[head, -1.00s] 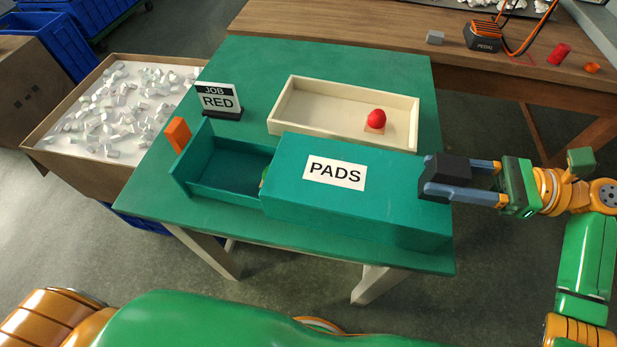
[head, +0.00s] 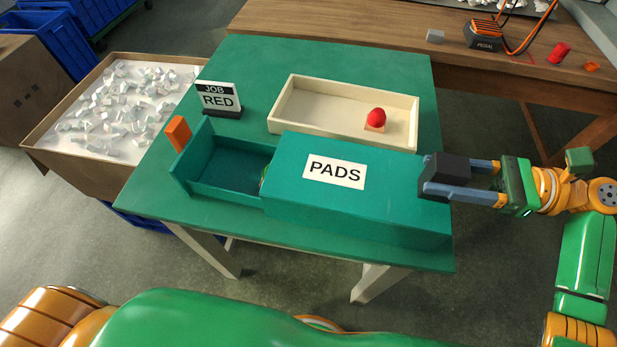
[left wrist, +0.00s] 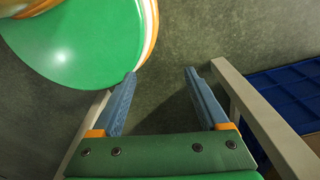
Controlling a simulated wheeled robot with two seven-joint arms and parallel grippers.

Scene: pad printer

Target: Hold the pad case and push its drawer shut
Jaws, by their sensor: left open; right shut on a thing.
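The teal pad case (head: 400,200), labelled PADS, lies on the green table. Its teal drawer (head: 190,186) sticks well out of the case's left end, with an orange handle (head: 178,133) on its outer end. The drawer floor looks mostly bare; a small yellowish thing (head: 264,178) shows partly at the case mouth. My right gripper (head: 428,178) is shut at the case's right end, around a dark block; the exact contact is hard to see. My left gripper (left wrist: 162,72) is open and empty in the left wrist view, over the floor near a table leg. It is outside the head view.
A cream tray (head: 340,88) behind the case holds a red pad (head: 376,117). A JOB RED sign (head: 219,98) stands behind the drawer. A carton of pale blocks (head: 75,165) stands left of the table. A wooden bench (head: 330,30) with a pedal (head: 484,35) is behind.

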